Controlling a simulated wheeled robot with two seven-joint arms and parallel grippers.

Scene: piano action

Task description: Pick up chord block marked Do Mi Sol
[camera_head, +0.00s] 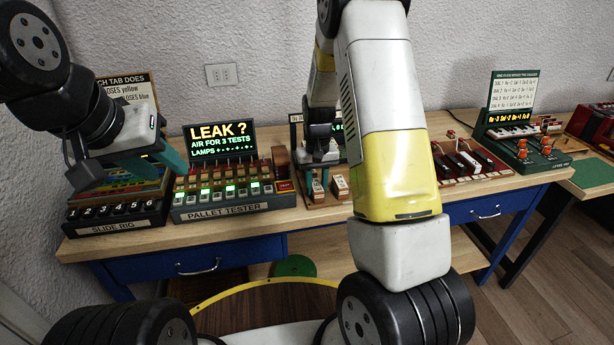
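Two small wooden blocks with pale faces stand below my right gripper, a left one (318,190) and a right one (340,187). Their markings are too small to read, so I cannot tell which is Do Mi Sol. My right gripper (321,155) points down just above and behind these blocks, in front of a dark panel that my arm partly covers.
The slide rig (112,225) and the pallet tester (230,206), with a lit screen, stand on the wooden bench (270,219). Right of my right arm are a red key rig (472,165) and a green console (520,150). A power socket is on the wall.

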